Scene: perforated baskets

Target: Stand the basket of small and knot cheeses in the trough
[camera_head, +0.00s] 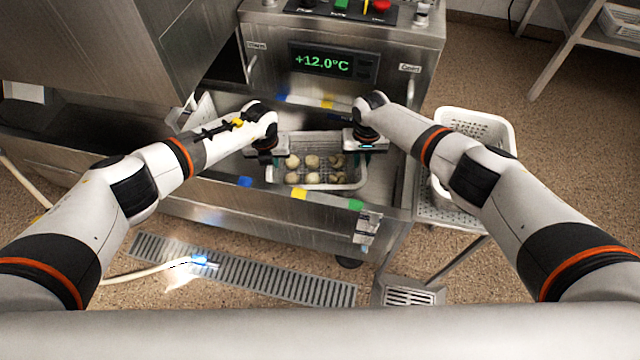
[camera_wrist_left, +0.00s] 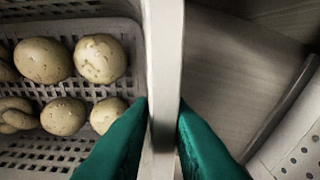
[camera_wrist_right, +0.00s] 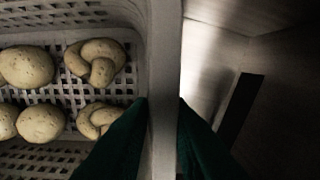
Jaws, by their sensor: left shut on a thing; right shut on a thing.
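The perforated light grey basket (camera_head: 318,186) holds several small round cheeses and knot cheeses (camera_head: 336,161). It is inside the steel trough (camera_head: 225,178), between my two grippers. My left gripper (camera_head: 272,156) is shut on the basket's left wall; in the left wrist view, its green fingers (camera_wrist_left: 163,125) straddle the rim. My right gripper (camera_head: 362,146) is shut on the opposite wall; in the right wrist view, its fingers (camera_wrist_right: 163,125) straddle that rim. Round cheeses (camera_wrist_left: 100,58) and a knot cheese (camera_wrist_right: 96,62) lie on the basket floor. Whether the basket touches the trough floor is hidden.
A display reading +12.0°C (camera_head: 323,62) is on the steel machine behind the trough. Coloured marks, such as a yellow one (camera_head: 299,194), line the trough's front edge. Another white perforated basket (camera_head: 480,125) stands on a stand at the right. A floor drain (camera_head: 245,272) lies in front.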

